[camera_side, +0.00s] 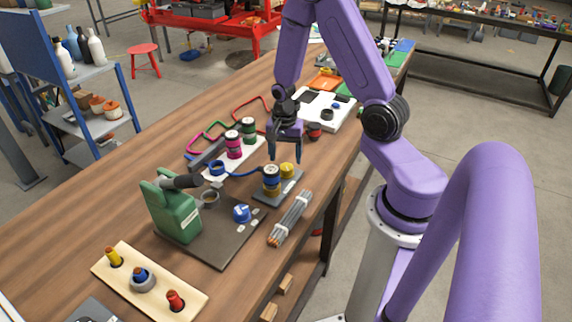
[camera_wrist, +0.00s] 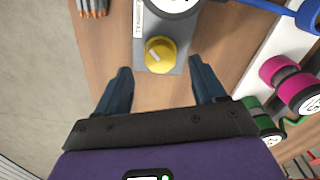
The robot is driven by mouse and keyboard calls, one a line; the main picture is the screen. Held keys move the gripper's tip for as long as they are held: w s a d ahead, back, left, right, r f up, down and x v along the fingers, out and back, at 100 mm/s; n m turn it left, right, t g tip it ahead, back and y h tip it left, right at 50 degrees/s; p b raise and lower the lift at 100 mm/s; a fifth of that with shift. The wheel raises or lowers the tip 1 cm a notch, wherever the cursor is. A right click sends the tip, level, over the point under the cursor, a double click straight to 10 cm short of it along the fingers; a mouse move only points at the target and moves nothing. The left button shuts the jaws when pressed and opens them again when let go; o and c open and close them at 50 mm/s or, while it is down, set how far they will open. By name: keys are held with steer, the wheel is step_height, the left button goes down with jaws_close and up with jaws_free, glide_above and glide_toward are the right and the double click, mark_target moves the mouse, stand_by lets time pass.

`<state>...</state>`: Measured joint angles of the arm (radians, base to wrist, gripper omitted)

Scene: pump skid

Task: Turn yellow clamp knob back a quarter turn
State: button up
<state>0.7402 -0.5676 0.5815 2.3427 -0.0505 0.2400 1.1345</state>
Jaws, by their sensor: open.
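The yellow clamp knob (camera_side: 287,170) sits on a grey plate (camera_side: 268,199), beside a blue-and-white round fitting (camera_side: 271,178). In the wrist view the yellow knob (camera_wrist: 160,54) is at upper middle, with a pale bar mark slanting across its top. My gripper (camera_side: 285,155) is open and empty above the bench, a little behind the knob in the side view. In the wrist view its two dark fingers (camera_wrist: 160,86) are spread wide, and the knob lies ahead of and between their tips, apart from them.
A bundle of grey rods (camera_side: 291,217) lies beside the plate. A white plate with pink and green fittings (camera_side: 234,145) and a blue hose stand on the other side. A green pump (camera_side: 177,212) stands on a dark base. A red-and-black item (camera_side: 315,131) stands behind my gripper.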

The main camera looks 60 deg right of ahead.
mark_target(286, 167)
steer(key=shift+f, duration=2.1)
steer(key=c, duration=1.1)
